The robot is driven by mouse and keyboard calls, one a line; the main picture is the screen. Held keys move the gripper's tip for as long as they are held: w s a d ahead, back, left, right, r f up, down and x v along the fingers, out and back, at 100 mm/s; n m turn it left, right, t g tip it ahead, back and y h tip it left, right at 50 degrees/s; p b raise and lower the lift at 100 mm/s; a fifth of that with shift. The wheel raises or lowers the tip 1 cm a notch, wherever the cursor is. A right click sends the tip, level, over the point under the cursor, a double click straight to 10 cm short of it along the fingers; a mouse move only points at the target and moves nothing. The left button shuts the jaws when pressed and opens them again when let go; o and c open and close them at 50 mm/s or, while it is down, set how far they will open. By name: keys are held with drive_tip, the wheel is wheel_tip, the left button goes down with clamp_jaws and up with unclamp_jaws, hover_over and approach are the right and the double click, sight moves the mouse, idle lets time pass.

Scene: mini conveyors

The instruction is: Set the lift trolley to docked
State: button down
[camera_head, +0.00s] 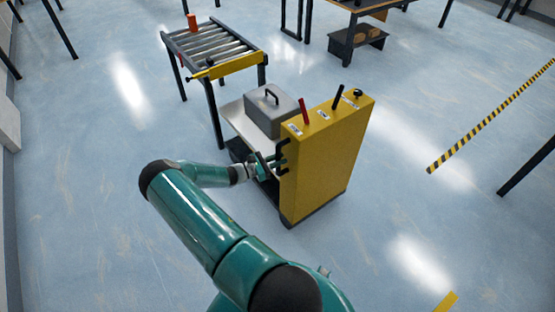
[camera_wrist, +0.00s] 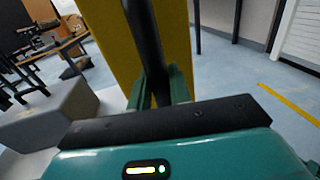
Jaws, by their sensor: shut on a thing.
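The lift trolley has a tall yellow panel (camera_head: 325,160) and a pale deck (camera_head: 238,122) bearing a grey case (camera_head: 272,112) with a black handle. The panel also shows in the wrist view (camera_wrist: 108,40). A red lever (camera_head: 304,112), a black lever (camera_head: 338,97) and a black knob (camera_head: 358,93) stand on the panel's top. My gripper (camera_head: 274,163) is at the panel's left side. In the wrist view its green fingers (camera_wrist: 160,88) are shut around a black bar handle (camera_wrist: 145,35). The far ends of the fingers are partly hidden.
A roller conveyor (camera_head: 205,48) with a yellow end plate (camera_head: 230,66) and a red block (camera_head: 192,22) stands behind the trolley, to the left. A table with a low shelf (camera_head: 362,38) is at the back. Striped tape (camera_head: 490,115) marks the floor at right. Floor right of the trolley is clear.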

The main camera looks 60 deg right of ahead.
drive_tip(key=shift+s, duration=0.1)
drive_tip(key=c, duration=1.3)
unclamp_jaws()
drive_tip(key=shift+c, duration=0.2)
drive_tip(key=shift+a, duration=0.1)
drive_tip(key=v, duration=1.3)
drive_tip(key=shift+w+a, duration=0.25)
drive_tip(key=shift+w, duration=0.1)
drive_tip(key=shift+r, duration=0.1)
